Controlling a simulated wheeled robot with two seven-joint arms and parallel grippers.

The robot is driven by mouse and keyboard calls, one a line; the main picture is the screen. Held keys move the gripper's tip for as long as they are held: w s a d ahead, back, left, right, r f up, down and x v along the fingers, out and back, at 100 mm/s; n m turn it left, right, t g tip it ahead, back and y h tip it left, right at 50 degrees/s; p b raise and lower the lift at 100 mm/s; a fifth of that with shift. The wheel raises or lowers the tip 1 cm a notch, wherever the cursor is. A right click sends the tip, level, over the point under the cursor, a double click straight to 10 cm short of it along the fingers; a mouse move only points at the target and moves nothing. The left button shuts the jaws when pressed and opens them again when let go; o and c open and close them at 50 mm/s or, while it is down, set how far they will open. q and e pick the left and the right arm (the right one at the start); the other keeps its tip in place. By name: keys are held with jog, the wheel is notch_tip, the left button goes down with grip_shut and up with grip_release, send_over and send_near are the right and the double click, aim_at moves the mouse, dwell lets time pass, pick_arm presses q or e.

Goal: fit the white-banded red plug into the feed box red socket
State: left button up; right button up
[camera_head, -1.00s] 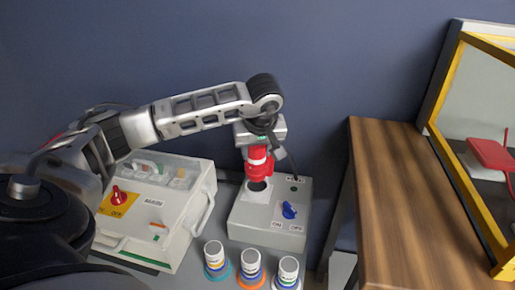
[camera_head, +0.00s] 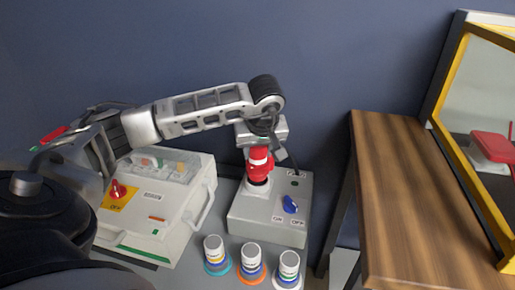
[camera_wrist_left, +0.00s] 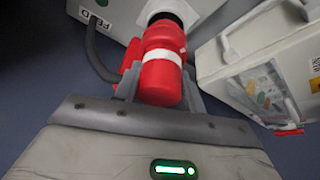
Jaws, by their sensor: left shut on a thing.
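The red plug with a white band (camera_head: 260,154) is upright over the grey feed box (camera_head: 252,222). My left gripper (camera_head: 261,150) is shut on it from above. The plug's lower end meets the pale round socket collar (camera_head: 257,187) on the box top. In the left wrist view the plug (camera_wrist_left: 163,68) sits between the grey fingers of my left gripper (camera_wrist_left: 160,88), and its far end reaches a dark ring in a white socket base (camera_wrist_left: 205,8). The plug hides the socket's inside, so I cannot tell how deep it is. My right gripper is out of view.
A white box marked MAIN (camera_head: 172,212), with a red knob (camera_head: 118,189), stands left of the feed box. Several banded white cylinders (camera_head: 251,258) stand in front. A blue switch (camera_head: 290,204) is on the feed box. A wooden table (camera_head: 415,210) is at right.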

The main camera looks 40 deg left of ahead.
pick_arm(q)
jog(key=shift+f, duration=0.1)
dwell(0.3)
jog(key=shift+f+b, duration=0.6)
jog(key=shift+f, duration=0.15)
jog(key=shift+f+b, duration=0.5)
jog(key=shift+f, duration=0.25)
jog(key=o, duration=1.1)
